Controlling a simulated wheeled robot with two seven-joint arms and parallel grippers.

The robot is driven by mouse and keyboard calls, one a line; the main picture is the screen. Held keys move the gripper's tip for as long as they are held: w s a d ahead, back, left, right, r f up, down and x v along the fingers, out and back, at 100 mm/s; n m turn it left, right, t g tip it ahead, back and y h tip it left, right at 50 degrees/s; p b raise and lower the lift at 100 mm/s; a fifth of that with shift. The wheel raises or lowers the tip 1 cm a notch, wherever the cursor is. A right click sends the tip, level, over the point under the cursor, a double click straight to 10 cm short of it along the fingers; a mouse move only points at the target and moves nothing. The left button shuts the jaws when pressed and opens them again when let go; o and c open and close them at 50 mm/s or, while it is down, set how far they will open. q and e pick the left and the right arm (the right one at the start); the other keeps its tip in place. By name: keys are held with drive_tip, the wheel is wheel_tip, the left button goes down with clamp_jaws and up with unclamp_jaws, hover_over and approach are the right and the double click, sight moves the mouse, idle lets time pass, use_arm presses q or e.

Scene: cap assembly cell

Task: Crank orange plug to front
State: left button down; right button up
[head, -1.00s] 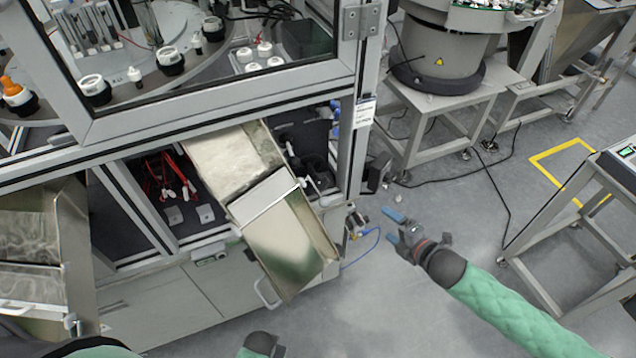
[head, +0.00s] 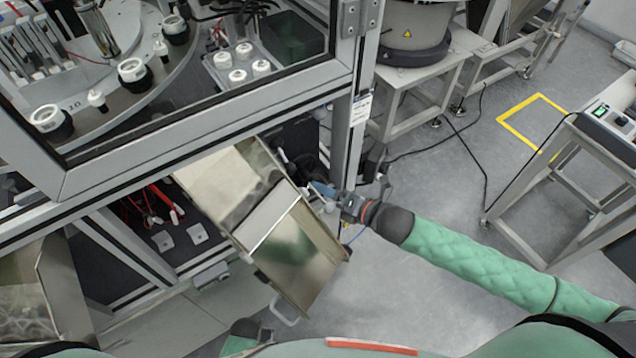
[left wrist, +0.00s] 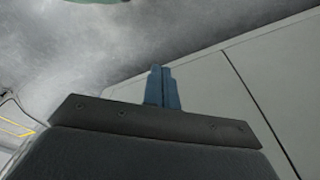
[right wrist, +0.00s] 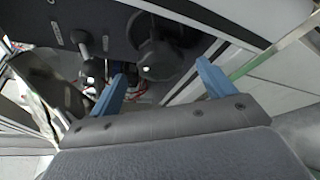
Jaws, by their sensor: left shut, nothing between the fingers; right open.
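The orange plug does not show in any current view. The turntable (head: 115,115) behind the window carries several white plugs on black bases, one of them here (head: 132,72). My right gripper (head: 322,190) reaches into the machine's lower opening, right of the metal chute. In the right wrist view my right gripper (right wrist: 163,78) is open and empty, its blue fingers toward a dark round crank-like part (right wrist: 155,52) on a black panel; contact is not clear. My left gripper (left wrist: 163,80) is shut and empty, low by a light cabinet front.
The metal chute (head: 297,255) slopes out of the opening, close to my right gripper. A frame post (head: 350,130) stands just right of it.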

sight(307, 177)
drive_tip(key=shift+p+x, duration=0.5)
drive_tip(key=shift+x, duration=1.25)
use_arm(q)
drive_tip(key=f, duration=0.3)
drive_tip(key=shift+s+a+f, duration=0.15)
drive_tip(key=shift+s+a, duration=0.1)
drive_tip(key=shift+a, duration=0.05)
use_arm(e)
drive_tip(key=c, duration=1)
use_arm(q)
drive_tip(key=shift+w, duration=0.1)
use_arm(e)
drive_tip(key=shift+f, duration=0.1)
